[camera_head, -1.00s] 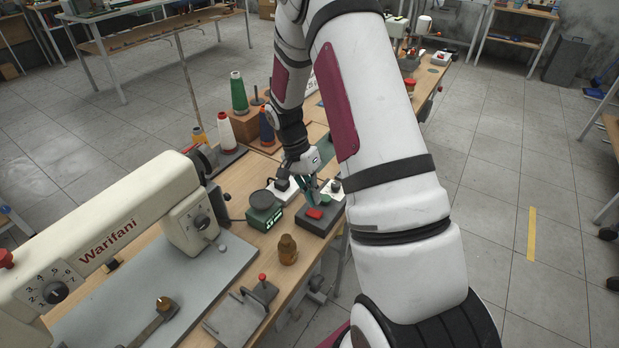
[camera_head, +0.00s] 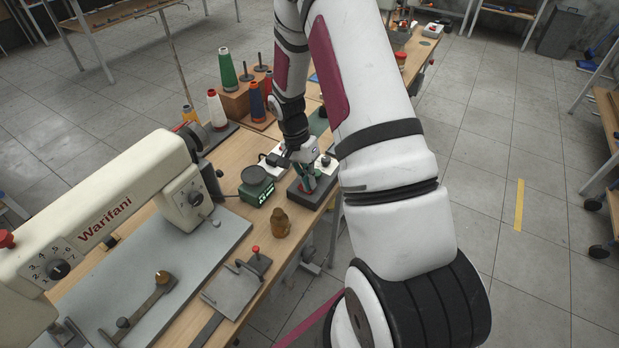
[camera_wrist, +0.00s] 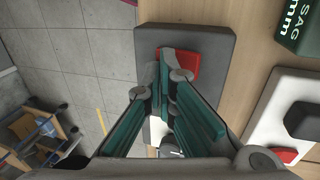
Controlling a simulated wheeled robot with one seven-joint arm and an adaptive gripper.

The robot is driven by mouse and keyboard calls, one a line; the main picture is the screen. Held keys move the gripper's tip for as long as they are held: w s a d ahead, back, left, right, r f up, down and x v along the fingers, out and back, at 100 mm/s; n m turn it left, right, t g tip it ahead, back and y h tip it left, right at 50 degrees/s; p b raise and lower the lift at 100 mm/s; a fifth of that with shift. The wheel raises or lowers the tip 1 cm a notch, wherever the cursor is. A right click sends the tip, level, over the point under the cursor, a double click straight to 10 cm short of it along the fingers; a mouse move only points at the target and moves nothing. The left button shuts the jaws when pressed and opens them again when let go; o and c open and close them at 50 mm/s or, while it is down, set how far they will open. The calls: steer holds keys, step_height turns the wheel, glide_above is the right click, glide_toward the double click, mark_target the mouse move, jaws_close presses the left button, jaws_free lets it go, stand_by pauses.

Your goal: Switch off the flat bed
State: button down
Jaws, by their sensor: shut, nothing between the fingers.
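The flat bed sewing machine (camera_head: 120,200), cream and lettered Warifani, stands at the left of the head view. A dark grey switch box (camera_head: 317,193) sits near the bench's right edge. It also shows in the wrist view (camera_wrist: 215,42), with a red button (camera_wrist: 191,68) on top. My gripper (camera_head: 307,180) is shut and empty, pointing down at the box. In the wrist view its teal fingertips (camera_wrist: 167,55) overlap the red button's left part. They look very close to it; I cannot tell whether they press it. The box's green button is hidden behind my fingers.
A brown bottle (camera_head: 280,223) stands in front. Thread cones (camera_head: 227,68) stand behind. Open floor lies right.

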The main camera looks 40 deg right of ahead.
steer(key=shift+w+a+f, duration=0.1)
steer(key=shift+w, duration=0.15)
steer(key=shift+w+a+b, duration=0.25)
steer(key=shift+w+b, duration=0.2)
steer(key=shift+w, duration=0.25)
steer(key=shift+r, duration=0.6)
steer(key=w+v, duration=0.1)
steer(key=v, duration=1.2)
steer(key=shift+a+f, duration=0.2)
steer(key=shift+a, duration=0.05)
steer(key=shift+w+a, duration=0.1)
steer(key=shift+w, duration=0.05)
